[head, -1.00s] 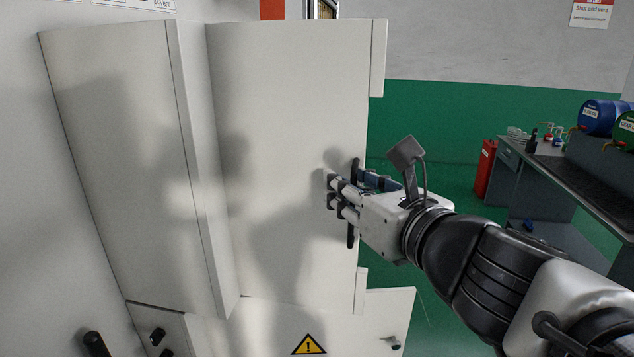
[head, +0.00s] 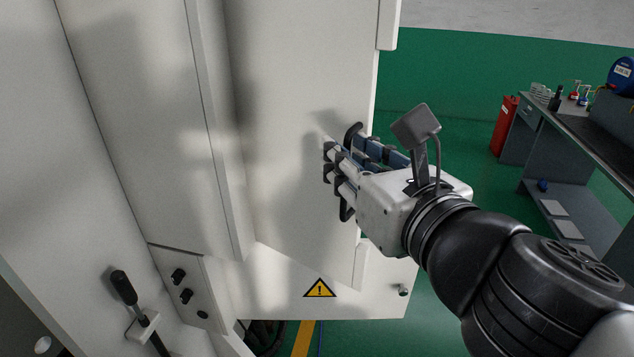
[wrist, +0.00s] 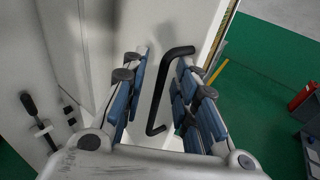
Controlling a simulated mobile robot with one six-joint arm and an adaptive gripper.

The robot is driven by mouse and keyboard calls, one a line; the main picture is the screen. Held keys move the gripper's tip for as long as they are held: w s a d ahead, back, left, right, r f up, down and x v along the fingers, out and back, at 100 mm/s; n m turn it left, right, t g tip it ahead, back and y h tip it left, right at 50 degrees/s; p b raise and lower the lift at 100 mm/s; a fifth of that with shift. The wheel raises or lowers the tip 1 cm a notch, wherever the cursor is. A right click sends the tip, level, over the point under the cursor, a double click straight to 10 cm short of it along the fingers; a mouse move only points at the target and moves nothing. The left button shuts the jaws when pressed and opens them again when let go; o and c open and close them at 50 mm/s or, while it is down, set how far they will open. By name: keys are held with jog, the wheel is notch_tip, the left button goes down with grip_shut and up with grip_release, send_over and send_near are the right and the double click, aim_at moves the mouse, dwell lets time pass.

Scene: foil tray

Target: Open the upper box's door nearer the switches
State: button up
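The upper box's door (head: 300,110) is a tall pale panel with a black bar handle (head: 347,214) near its right edge. I cannot tell whether it stands ajar. The switches (head: 186,296) are small black knobs on a narrow panel at the lower left. My gripper (head: 345,165) is at the handle, its fingers on either side of it. In the wrist view the handle (wrist: 157,95) runs between the two spread blue-padded fingers, with gaps showing on both sides. The fingers hide the handle's middle in the head view.
A lower panel (head: 385,272) with a yellow warning triangle and a knob sits below the door. A black-handled lever (head: 125,288) stands left of the switches. Green floor lies open between.

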jog(key=s+a+b, duration=0.4)
jog(key=s, duration=0.7)
jog(key=shift+s+r, duration=0.15)
jog(key=shift+s, duration=0.05)
dwell(0.6)
dwell(0.5)
